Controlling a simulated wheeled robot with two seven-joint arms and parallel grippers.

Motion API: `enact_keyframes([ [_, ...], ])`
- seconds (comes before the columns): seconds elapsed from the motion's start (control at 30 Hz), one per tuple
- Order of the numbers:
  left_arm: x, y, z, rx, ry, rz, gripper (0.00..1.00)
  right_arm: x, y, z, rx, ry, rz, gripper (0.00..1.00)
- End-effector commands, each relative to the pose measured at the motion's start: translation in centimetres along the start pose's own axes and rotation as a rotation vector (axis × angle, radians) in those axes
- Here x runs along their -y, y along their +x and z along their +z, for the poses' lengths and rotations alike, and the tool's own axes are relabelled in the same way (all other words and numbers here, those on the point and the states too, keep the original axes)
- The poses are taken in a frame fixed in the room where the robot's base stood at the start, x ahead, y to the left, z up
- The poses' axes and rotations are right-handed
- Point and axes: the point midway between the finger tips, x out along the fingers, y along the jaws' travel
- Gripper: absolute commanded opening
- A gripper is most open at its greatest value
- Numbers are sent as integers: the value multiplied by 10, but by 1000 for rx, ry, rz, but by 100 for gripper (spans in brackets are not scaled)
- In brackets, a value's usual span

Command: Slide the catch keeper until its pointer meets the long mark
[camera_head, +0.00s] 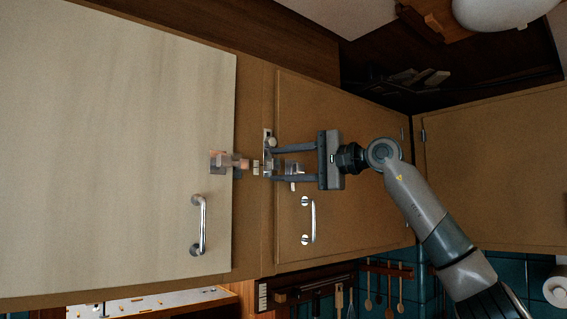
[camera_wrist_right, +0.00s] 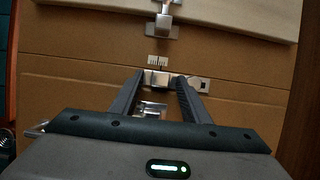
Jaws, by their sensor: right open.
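The catch keeper (camera_wrist_right: 156,79) is a small metal block on a metal base plate (camera_wrist_right: 203,85), on the brown frame between two cupboard doors. A small pale scale (camera_wrist_right: 158,60) with dark marks sits just beyond it, and also shows in the head view (camera_head: 256,167). The marks are too small to tell which one the pointer meets. My right gripper (camera_head: 269,164) reaches in from the right; its open fingers (camera_wrist_right: 161,76) lie on either side of the keeper. I cannot tell whether they touch it. A metal catch (camera_wrist_right: 163,20) is fixed at the pale door's edge. My left gripper is out of view.
The pale door (camera_head: 120,140) with a bar handle (camera_head: 199,225) fills the left. A brown door (camera_head: 350,215) with another handle (camera_head: 313,221) lies behind my right gripper. Utensils (camera_head: 379,285) hang below. Another metal piece (camera_wrist_right: 152,109) sits between my right fingers, nearer the palm.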

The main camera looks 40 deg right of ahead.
Motion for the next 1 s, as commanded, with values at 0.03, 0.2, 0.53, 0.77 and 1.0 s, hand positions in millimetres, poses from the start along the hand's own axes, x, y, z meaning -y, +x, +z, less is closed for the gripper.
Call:
enact_keyframes([
  [0.03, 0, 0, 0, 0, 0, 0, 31, 0, 0, 0, 0, 0, 0, 42],
  [0.2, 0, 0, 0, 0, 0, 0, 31, 0, 0, 0, 0, 0, 0, 33],
  [0.53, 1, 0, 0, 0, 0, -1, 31, -2, 0, 0, 0, 1, 1, 0],
  [0.77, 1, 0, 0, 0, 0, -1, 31, -8, 0, 0, -1, 1, 1, 0],
  [1.0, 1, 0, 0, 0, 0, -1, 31, -8, 0, 0, 0, 1, 1, 35],
])
